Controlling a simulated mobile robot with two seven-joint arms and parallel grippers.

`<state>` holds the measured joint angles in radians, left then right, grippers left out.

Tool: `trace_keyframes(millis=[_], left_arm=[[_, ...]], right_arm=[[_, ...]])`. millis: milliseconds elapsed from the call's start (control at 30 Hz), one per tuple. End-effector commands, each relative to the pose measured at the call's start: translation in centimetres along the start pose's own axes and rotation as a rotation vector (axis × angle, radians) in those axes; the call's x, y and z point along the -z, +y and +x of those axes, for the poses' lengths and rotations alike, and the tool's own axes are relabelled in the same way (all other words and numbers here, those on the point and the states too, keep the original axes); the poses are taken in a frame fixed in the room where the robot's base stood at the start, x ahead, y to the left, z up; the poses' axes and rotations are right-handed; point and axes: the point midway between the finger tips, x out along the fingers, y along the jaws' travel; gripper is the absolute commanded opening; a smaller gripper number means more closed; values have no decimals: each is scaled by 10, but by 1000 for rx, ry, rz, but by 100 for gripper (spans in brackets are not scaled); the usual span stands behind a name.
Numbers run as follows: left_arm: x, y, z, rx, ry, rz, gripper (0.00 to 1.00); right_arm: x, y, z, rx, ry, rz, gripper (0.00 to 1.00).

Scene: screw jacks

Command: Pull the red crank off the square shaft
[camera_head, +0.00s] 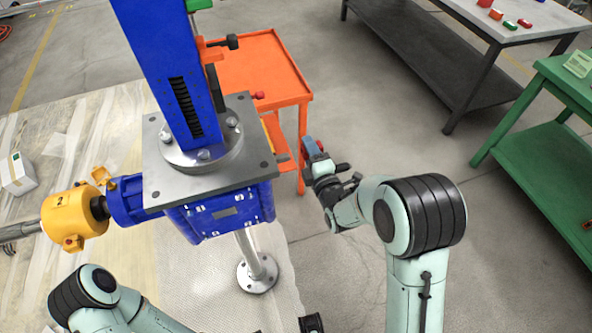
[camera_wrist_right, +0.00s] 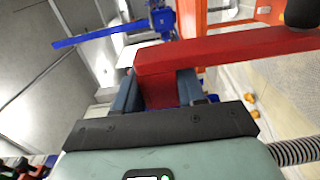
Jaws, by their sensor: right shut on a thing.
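The red crank (camera_wrist_right: 222,52) fills the top of the right wrist view, with a long flat arm running to the right and a black knob (camera_wrist_right: 301,12) at its end. My right gripper (camera_wrist_right: 158,92) is shut on the red block at the crank's near end, one blue finger on each side. In the head view my right gripper (camera_head: 312,158) is to the right of the blue screw jack (camera_head: 222,212), with a visible gap between them. The crank shows there only as a small dark red patch. The square shaft is not clearly seen, and my left gripper is out of view.
An orange cart (camera_head: 262,68) stands behind the jack. A green bench (camera_head: 545,160) and a grey table (camera_head: 530,24) with small coloured parts are at the right. A yellow coupling (camera_head: 75,217) sits left of the jack. The floor right of my gripper is clear.

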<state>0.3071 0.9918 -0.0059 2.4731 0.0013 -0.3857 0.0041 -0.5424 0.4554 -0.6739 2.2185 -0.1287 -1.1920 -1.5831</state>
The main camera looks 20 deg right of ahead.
Motion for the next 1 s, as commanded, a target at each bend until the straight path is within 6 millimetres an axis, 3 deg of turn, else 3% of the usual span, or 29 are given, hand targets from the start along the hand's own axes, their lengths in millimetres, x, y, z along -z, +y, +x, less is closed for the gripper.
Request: trace_keyframes(millis=[433,1000], left_arm=[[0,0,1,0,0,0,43],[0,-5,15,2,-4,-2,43]], right_arm=[[-5,4,1,-12,-2,0,0],[-56,2,1,-9,-2,0,0]])
